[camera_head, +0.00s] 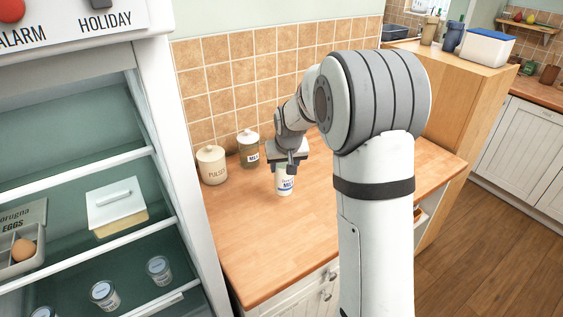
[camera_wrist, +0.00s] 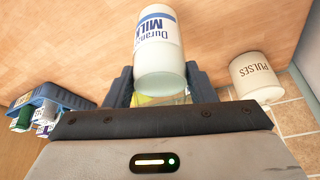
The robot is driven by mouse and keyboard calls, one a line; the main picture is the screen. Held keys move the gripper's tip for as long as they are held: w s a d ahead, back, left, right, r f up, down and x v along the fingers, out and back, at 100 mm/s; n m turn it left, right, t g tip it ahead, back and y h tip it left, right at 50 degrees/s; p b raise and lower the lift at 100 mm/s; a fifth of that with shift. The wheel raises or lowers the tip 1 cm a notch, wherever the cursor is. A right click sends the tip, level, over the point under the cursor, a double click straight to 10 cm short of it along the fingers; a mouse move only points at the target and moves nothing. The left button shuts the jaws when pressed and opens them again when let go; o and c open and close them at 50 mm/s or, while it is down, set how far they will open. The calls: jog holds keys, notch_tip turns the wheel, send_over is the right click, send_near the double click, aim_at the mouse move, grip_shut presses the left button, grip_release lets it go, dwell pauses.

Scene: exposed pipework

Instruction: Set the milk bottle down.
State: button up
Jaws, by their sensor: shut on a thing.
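The milk bottle (camera_head: 285,184) is white with blue "MILK" lettering. It is upright at the wooden worktop (camera_head: 245,235), in front of the tiled wall. I cannot tell whether its base touches the wood or hangs just above it. My gripper (camera_head: 288,160) is over its upper part, shut on it. In the wrist view the milk bottle (camera_wrist: 160,45) sits between the two dark fingers of my gripper (camera_wrist: 160,88), with its lettering upside down.
A cream pulses jar (camera_head: 211,165) and another lidded jar (camera_head: 248,148) stand behind, near the wall. An open fridge (camera_head: 165,150) is on the left. The wrist view shows a blue crate (camera_wrist: 62,93) with cartons. The worktop's front left is clear.

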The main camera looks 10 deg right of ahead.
aim_at(284, 181)
notch_tip(284, 181, down, 6)
jog(key=shift+r+p, duration=0.1)
jog(key=shift+p, duration=0.5)
jog(key=shift+f, duration=0.25)
jog(key=o, duration=1.3)
jog(key=shift+s, duration=0.1)
jog(key=shift+r, duration=0.1)
